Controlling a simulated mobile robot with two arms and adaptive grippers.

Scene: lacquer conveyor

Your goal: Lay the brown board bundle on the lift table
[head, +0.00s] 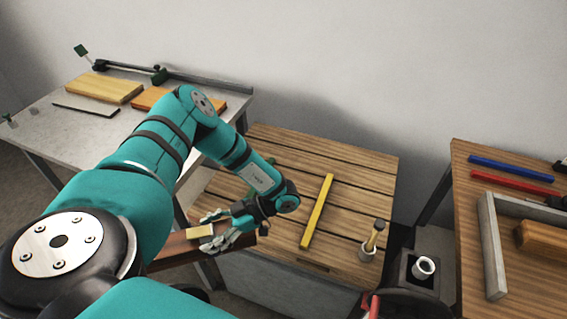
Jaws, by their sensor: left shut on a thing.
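My left gripper (228,236) is shut on the brown board bundle (178,250), a dark reddish-brown length with a pale tan patch on top. The bundle reaches out to both sides of the fingers, over the near left edge of the slatted wooden table; my arm hides part of it. The slatted table (345,159), which I take to be the lift table, has a grey body below its top. I cannot tell whether the bundle touches it. My right gripper is not in view.
A grey bench (40,120) with boards stands left. A wooden table (468,150) with blue and red bars stands right.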

